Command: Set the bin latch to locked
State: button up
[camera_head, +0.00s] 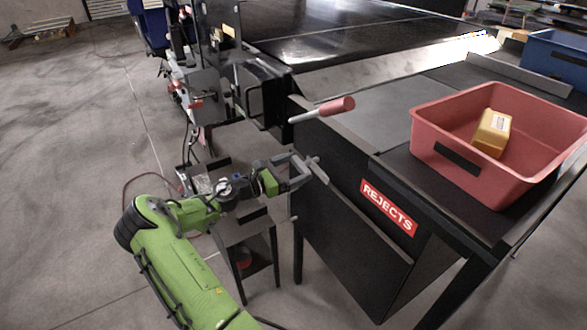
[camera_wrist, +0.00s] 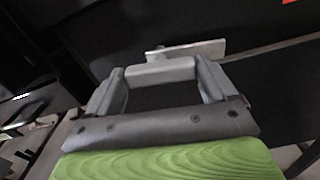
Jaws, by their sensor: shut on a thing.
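The black reject bin (camera_head: 345,240) has a dark front panel with a red REJECTS sign (camera_head: 389,207). A grey latch (camera_head: 318,171) sits at the panel's upper left edge. My gripper (camera_head: 298,171) reaches it from the left and is shut on its grey handle. In the wrist view, the two fingers of my gripper (camera_wrist: 160,75) hold a pale grey block of the latch (camera_wrist: 160,71) between them. A flat grey bar of the latch (camera_wrist: 190,49) shows just beyond the fingers. I cannot tell the latch's setting from these views.
A lever with a red grip (camera_head: 337,105) sticks out above the latch. A red tray (camera_head: 440,110) holding a yellow box (camera_head: 492,132) stands on the bench at right. A small dark stand (camera_head: 246,240) is close below my arm. Floor at left is clear.

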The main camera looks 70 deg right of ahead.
jog(key=m, duration=0.4)
jog(key=shift+f+b, duration=0.1)
jog(key=shift+b, duration=0.2)
jog(key=m+b, duration=0.1)
jog(key=m, duration=0.3)
jog(key=shift+a, duration=0.1)
jog(key=m+b, duration=0.2)
jog(key=m, duration=0.2)
jog(key=shift+f+b, duration=0.15)
jog(key=shift+b, duration=0.15)
jog(key=shift+m+b, duration=1.1)
jog(key=shift+m, duration=1)
jog(key=o, duration=1.3)
jog(key=p+v, duration=0.2)
jog(key=v, duration=1.3)
jog(key=shift+w+a+p, duration=0.3)
